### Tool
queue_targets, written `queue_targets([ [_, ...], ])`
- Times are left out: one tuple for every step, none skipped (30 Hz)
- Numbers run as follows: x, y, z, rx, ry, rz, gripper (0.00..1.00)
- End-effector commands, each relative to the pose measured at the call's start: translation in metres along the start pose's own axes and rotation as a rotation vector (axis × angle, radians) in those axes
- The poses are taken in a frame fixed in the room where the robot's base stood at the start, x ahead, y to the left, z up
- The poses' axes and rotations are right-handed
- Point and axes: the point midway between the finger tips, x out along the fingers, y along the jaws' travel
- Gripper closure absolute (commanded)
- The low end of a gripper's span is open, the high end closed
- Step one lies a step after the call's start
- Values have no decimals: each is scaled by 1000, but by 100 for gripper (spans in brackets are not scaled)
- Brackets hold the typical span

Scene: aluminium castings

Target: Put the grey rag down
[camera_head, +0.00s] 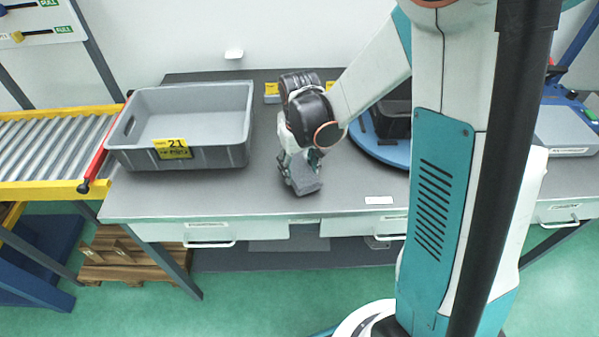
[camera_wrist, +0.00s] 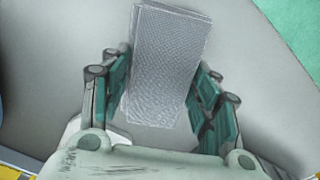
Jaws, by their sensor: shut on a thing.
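The grey rag (camera_head: 302,176) is a folded, flat block of cloth held at the tip of my gripper (camera_head: 296,160), low over or at the grey workbench top (camera_head: 230,195). In the wrist view the rag (camera_wrist: 165,60) sits between the two green-padded fingers of my gripper (camera_wrist: 162,90), with its far end sticking out past the fingertips. The bench surface shows behind it. I cannot tell whether the rag touches the bench.
A grey crate (camera_head: 235,154) labelled 21 stands on the bench's left side, beside a roller conveyor (camera_head: 50,150). A blue round base (camera_head: 385,150) with a dark bin (camera_head: 392,118) lies right of my gripper. Bare bench lies around the rag.

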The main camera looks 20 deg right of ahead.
Motion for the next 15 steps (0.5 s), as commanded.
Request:
queue_targets([
  [9, 0, 0, 0, 0, 0, 70],
  [10, 0, 0, 0, 0, 0, 70],
  [11, 0, 0, 0, 0, 0, 70],
  [11, 0, 0, 0, 0, 0, 70],
  [10, 0, 0, 0, 0, 0, 70],
  [10, 0, 0, 0, 0, 0, 70],
  [10, 0, 0, 0, 0, 0, 70],
  [10, 0, 0, 0, 0, 0, 70],
  [10, 0, 0, 0, 0, 0, 70],
  [10, 0, 0, 0, 0, 0, 70],
  [11, 0, 0, 0, 0, 0, 70],
  [12, 0, 0, 0, 0, 0, 70],
  [13, 0, 0, 0, 0, 0, 70],
  [14, 0, 0, 0, 0, 0, 70],
  [13, 0, 0, 0, 0, 0, 35],
])
